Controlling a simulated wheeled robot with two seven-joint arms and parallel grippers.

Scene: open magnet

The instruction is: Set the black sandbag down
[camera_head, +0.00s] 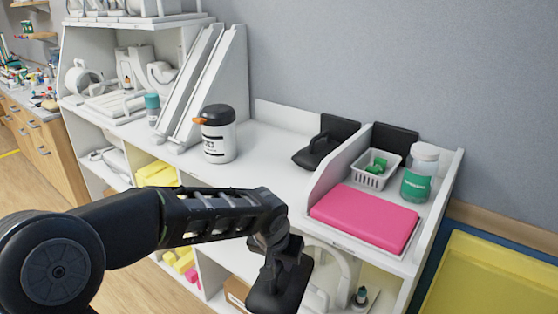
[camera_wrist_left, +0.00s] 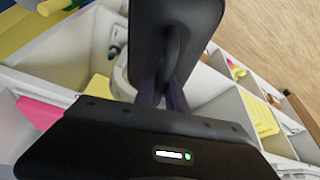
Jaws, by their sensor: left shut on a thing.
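A black sandbag (camera_head: 280,288) hangs from my left gripper (camera_head: 284,254), in front of the white shelf unit and apart from its top. In the left wrist view the fingers (camera_wrist_left: 164,90) are shut on the strap-like grip of the black sandbag (camera_wrist_left: 178,35). Its far side is hidden in both views. Another black sandbag-like piece (camera_head: 322,148) rests on the shelf top near the wall, left of the white divider. My right gripper is not in view.
The white shelf top (camera_head: 262,160) has bare room between the black-lidded canister (camera_head: 217,138) and the divider. Right of the divider are a pink pad (camera_head: 365,217), a white basket (camera_head: 375,172) and a green-labelled jar (camera_head: 419,175). Slanted white panels (camera_head: 208,85) stand at left.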

